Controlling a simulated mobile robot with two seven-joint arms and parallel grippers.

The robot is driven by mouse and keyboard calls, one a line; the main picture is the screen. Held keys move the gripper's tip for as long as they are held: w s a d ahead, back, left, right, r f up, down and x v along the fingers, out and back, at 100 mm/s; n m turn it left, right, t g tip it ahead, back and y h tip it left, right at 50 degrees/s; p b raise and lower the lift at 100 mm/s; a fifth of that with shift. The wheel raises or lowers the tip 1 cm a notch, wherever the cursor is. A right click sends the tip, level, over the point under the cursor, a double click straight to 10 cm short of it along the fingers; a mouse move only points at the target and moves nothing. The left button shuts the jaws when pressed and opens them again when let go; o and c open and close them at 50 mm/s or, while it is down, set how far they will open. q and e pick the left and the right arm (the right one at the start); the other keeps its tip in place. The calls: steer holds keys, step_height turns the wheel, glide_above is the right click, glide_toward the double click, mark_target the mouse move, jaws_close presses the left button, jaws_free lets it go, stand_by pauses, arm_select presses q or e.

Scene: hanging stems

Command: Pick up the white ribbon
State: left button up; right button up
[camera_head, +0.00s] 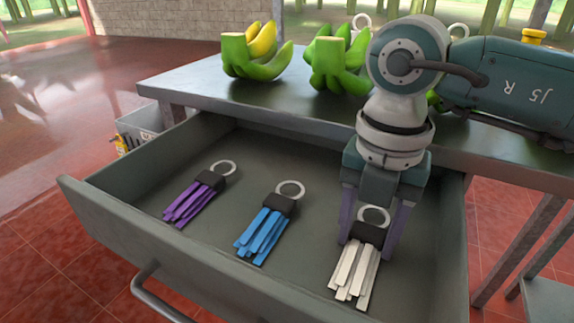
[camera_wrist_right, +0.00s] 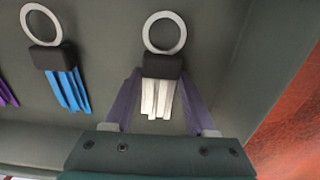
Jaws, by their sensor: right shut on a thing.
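The white ribbon (camera_head: 356,270) is a bundle of white strips with a black band and a grey ring. It lies at the right of the open drawer. My right gripper (camera_head: 367,250) points down over it, with its purple fingers shut on the sides of the black band. In the right wrist view the white ribbon (camera_wrist_right: 158,98) sits between the two fingertips (camera_wrist_right: 160,74), its ring beyond them. It appears at the drawer floor; I cannot tell any lift. My left gripper is not in view.
The blue ribbon (camera_head: 262,236) and purple ribbon (camera_head: 192,203) lie left of the white one in the same drawer. The drawer's front wall (camera_head: 190,258) and right wall (camera_head: 453,255) are close. Green bananas (camera_head: 333,65) stand on the table (camera_head: 200,84) behind.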

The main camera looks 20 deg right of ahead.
mark_target(366, 238)
step_height(366, 238, up, 20)
steer(key=p, duration=0.5)
stand_by(1.0)
